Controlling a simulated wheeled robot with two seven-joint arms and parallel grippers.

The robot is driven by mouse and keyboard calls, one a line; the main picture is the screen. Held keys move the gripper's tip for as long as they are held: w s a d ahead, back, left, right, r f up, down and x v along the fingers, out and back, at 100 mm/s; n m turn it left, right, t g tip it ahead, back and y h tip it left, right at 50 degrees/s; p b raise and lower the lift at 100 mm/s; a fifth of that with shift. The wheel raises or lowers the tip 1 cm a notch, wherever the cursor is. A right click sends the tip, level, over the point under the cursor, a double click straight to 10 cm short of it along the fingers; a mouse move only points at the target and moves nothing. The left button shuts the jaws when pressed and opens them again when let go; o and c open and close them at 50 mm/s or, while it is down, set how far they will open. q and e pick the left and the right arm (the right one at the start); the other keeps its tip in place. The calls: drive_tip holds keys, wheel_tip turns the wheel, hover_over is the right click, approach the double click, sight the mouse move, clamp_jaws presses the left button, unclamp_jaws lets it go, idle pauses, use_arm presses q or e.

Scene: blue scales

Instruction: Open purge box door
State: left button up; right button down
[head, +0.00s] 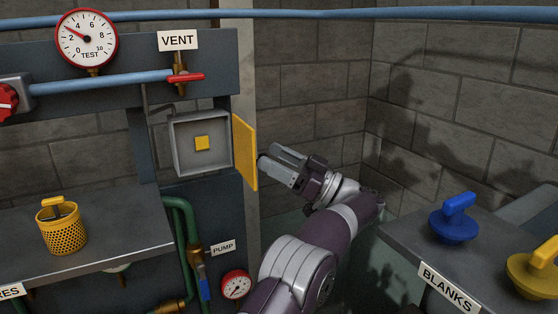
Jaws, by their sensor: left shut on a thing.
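The purge box (196,168) is a grey, square, open-fronted box on the dark blue panel, left of centre. Its yellow door (244,150) stands swung out at the box's right side, so the inside shows. My right gripper is not in view.
A VENT valve with a red handle (185,77) is above the box. A grey shelf with a yellow perforated basket (62,226) is at left. A BLANKS bench with blue (455,218) and yellow (535,268) plugs is at right. A PUMP valve (202,280) is below.

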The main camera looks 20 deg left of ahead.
use_arm(q)
drive_tip(key=shift+s+a+r, duration=0.1)
drive_tip(key=shift+a, duration=0.1)
drive_tip(key=b+v, duration=0.5)
drive_tip(key=v, duration=0.7)
drive_tip(key=shift+d, duration=0.35)
drive_tip(key=shift+d, duration=0.1)
